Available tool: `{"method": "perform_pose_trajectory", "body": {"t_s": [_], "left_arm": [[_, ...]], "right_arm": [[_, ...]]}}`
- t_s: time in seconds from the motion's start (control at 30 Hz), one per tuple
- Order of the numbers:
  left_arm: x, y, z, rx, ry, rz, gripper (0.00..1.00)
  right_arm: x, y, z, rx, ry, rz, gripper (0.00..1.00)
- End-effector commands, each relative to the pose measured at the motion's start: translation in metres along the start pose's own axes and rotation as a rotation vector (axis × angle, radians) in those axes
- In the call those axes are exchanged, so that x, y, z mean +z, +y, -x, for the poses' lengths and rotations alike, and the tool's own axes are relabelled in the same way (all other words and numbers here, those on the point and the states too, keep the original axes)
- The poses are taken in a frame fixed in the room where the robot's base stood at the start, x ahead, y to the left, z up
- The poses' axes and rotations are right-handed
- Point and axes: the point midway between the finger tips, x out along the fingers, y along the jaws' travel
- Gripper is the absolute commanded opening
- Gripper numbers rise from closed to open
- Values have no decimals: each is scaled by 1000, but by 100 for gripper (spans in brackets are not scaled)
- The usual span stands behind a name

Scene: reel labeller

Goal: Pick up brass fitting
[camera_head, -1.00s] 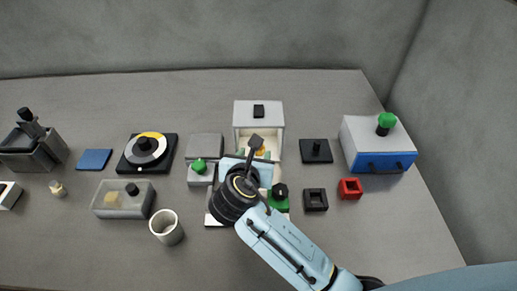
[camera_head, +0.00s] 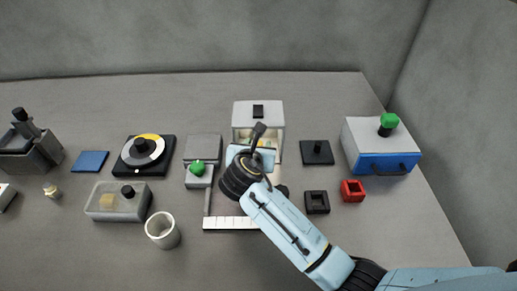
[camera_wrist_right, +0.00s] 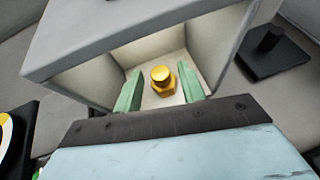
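The brass fitting (camera_wrist_right: 163,81), gold with a round top and a hexagonal lower part, stands inside the open-fronted white box (camera_head: 258,112) on the table. The box also fills the upper part of the right wrist view (camera_wrist_right: 125,38). My right gripper (camera_wrist_right: 161,92) reaches into the box mouth, its two green fingers open on either side of the fitting, with gaps visible between. In the head view my right wrist hides the fitting and most of the box opening. My left gripper is not in view.
A grey block with a green knob (camera_head: 198,168) is left of my right wrist. A white cup (camera_head: 162,230) stands front left.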

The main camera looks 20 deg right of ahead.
Motion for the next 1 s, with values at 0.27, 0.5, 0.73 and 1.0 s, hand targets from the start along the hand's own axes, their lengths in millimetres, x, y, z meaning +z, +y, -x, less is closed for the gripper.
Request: {"method": "perform_pose_trajectory", "body": {"t_s": [0.27,0.5,0.73,1.0], "left_arm": [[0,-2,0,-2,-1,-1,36],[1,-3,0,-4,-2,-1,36],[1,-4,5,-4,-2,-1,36],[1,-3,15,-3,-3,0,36]], "right_arm": [[0,0,0,0,0,0,3],[0,0,0,0,-1,0,0],[11,0,5,2,-3,-1,0],[27,0,27,1,1,1,0]]}}
